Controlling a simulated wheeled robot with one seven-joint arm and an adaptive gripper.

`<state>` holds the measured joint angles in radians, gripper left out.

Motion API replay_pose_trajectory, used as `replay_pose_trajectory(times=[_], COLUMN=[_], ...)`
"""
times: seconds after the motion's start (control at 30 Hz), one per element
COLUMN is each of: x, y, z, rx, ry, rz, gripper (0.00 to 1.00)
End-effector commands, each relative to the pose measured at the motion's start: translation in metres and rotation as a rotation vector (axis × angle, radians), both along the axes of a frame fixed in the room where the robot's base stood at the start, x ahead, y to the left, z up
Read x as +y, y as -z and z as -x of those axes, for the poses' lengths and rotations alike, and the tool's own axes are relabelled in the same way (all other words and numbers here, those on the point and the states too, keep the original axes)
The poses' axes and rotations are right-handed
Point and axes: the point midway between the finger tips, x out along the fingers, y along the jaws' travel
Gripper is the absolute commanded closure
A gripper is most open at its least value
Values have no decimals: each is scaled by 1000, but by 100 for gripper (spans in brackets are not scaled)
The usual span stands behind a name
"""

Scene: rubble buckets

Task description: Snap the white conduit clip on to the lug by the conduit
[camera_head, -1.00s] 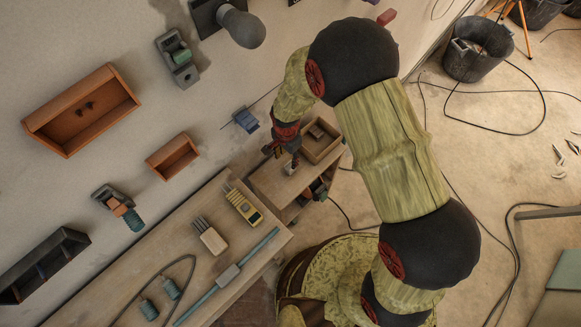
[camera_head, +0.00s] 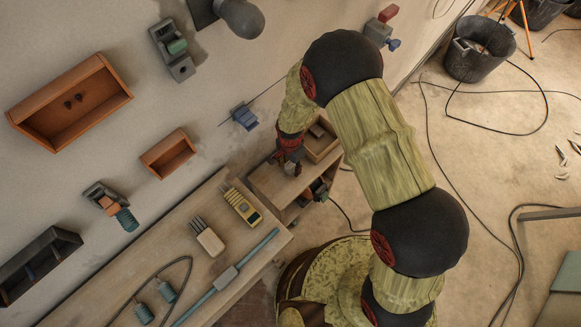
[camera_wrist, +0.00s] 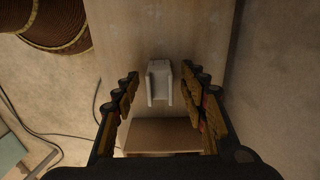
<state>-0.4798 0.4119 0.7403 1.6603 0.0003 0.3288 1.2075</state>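The white conduit clip (camera_wrist: 159,82) stands on a light wooden surface in the wrist view, a small U-shaped channel. My gripper (camera_wrist: 160,76) is open, one finger on each side of the clip, with gaps on both sides. In the head view my gripper (camera_head: 289,164) is low over the small wooden stand, and its fingers partly hide the clip. A blue block (camera_head: 245,117) on the wall beside a thin dark line looks like the lug by the conduit; I cannot tell for sure.
A small open wooden box (camera_head: 323,140) sits on the stand beside my gripper; its edge shows below the clip in the wrist view (camera_wrist: 163,137). A workbench (camera_head: 150,262) with tools adjoins the stand. Wall fixtures include an orange-brown box (camera_head: 168,154). Cables cross the floor.

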Motion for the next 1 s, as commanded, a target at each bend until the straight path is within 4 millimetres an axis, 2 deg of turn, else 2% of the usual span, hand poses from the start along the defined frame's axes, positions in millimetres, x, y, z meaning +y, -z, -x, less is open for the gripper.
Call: replay_pose_trajectory(times=[0.67, 1.0], x=[0, 0], y=[0, -3], z=[0, 0], rx=[0, -1], ry=[0, 0], rz=[0, -1], gripper=[97, 98])
